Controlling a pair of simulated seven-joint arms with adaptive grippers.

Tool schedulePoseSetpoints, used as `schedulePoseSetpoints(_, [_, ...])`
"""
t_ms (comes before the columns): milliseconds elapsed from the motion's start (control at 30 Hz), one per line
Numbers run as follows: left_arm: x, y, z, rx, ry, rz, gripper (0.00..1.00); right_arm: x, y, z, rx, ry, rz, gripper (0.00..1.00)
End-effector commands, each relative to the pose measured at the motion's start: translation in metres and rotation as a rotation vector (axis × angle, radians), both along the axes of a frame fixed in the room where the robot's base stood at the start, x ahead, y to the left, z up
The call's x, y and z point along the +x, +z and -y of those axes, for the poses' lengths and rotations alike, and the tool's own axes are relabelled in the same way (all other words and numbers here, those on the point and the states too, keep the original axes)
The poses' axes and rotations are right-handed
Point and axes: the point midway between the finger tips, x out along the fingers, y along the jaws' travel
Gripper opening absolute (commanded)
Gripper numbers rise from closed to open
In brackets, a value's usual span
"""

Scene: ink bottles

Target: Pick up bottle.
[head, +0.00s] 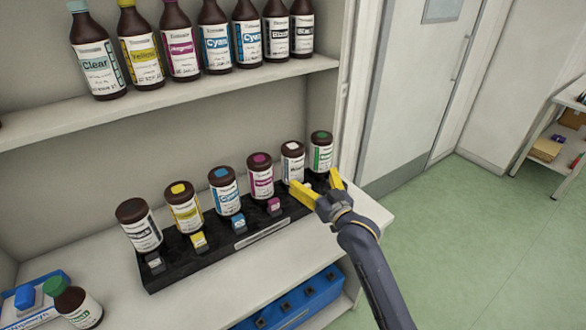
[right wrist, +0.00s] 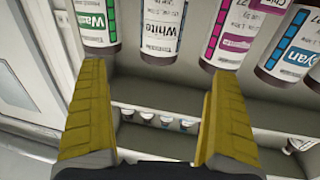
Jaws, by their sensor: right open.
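A row of dark brown bottles with white labels stands in a black rack on the lower shelf. From left to right in the head view they are a black-labelled bottle (head: 140,228), a yellow one (head: 184,207), a cyan one (head: 225,192), a magenta one (head: 261,177), a white one (head: 292,163) and a green one (head: 321,153). My right gripper (head: 318,185) is open and empty in front of the white and green bottles. In the right wrist view, the white bottle (right wrist: 163,35) shows beyond the gap between the open fingers (right wrist: 153,72). My left gripper is not in view.
The black rack (head: 172,277) has small coloured tabs in front. Several bottles, including a Clear one (head: 96,65), stand on the upper shelf (head: 190,97). A green-capped bottle (head: 77,306) stands by a blue box at lower left. A blue tray (head: 300,301) sits below.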

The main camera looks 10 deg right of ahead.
Motion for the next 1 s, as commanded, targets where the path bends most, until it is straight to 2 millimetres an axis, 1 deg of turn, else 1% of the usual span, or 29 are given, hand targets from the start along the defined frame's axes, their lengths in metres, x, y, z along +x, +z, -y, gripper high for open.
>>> schedulePoseSetpoints(33, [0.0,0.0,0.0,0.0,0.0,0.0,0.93,0.01,0.0,-0.003,0.002,0.0,0.0,0.97])
schedulePoseSetpoints(200, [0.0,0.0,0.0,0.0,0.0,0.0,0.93,0.04,0.0,-0.013,0.002,0.0,-0.001,0.97])
schedulePoseSetpoints(400, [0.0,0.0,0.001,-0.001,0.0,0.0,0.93,0.07,0.0,-0.022,0.001,0.0,0.0,0.97])
schedulePoseSetpoints(500, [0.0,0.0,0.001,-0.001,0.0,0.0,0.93,0.079,0.0,-0.025,0.001,0.0,0.001,0.97])
schedulePoseSetpoints(600, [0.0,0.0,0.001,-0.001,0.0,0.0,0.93,0.085,0.0,-0.026,0.001,0.0,0.0,0.97])
schedulePoseSetpoints(833, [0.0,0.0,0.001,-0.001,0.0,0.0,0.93,0.094,0.0,-0.029,0.002,0.0,0.0,0.97])
schedulePoseSetpoints(1000, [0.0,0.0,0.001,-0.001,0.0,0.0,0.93,0.113,0.001,-0.035,0.002,0.0,0.0,0.97])
